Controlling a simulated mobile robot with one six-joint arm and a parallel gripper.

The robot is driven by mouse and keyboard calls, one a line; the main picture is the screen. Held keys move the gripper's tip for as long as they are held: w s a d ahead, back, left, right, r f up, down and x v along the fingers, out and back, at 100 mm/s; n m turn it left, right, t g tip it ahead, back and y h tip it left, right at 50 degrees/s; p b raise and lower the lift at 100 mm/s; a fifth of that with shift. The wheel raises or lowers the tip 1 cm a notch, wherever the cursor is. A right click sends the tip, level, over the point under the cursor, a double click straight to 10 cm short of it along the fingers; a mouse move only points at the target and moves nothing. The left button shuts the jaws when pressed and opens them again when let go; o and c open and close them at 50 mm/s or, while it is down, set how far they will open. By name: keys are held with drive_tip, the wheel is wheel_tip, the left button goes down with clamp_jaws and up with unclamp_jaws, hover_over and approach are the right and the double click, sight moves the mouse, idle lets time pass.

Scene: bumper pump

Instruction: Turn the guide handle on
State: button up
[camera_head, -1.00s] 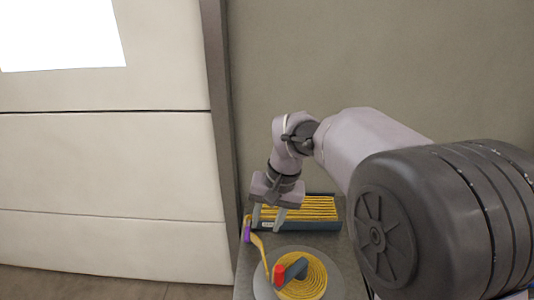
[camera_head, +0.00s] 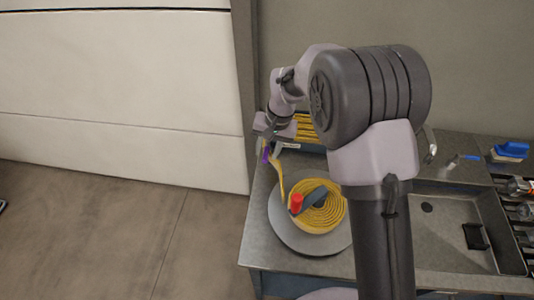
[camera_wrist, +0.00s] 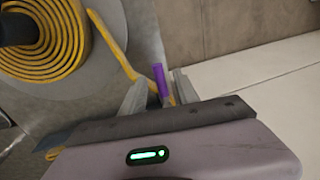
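A round grey disc (camera_head: 283,226) carries a coil of yellow strip (camera_head: 326,214). A dark bar (camera_head: 314,197) with a red knob (camera_head: 296,203) lies across the coil; I cannot tell whether this is the guide handle. The strip's free end runs to a purple piece (camera_head: 266,153), which also shows in the wrist view (camera_wrist: 160,80). My gripper (camera_head: 276,150) points down at that end. In the wrist view my gripper (camera_wrist: 160,84) has its fingers apart, with the purple piece showing between them. Whether a finger touches it is unclear.
The disc sits on a grey counter (camera_head: 258,235) with a sink (camera_head: 450,225) at right. A box with yellow slats (camera_head: 306,127) stands behind my gripper, near the wall. Open floor (camera_head: 100,225) is at left.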

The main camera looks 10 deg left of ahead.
drive_tip(key=shift+f, duration=0.35)
clamp_jaws()
drive_tip(key=shift+w, duration=0.1)
idle(1.1)
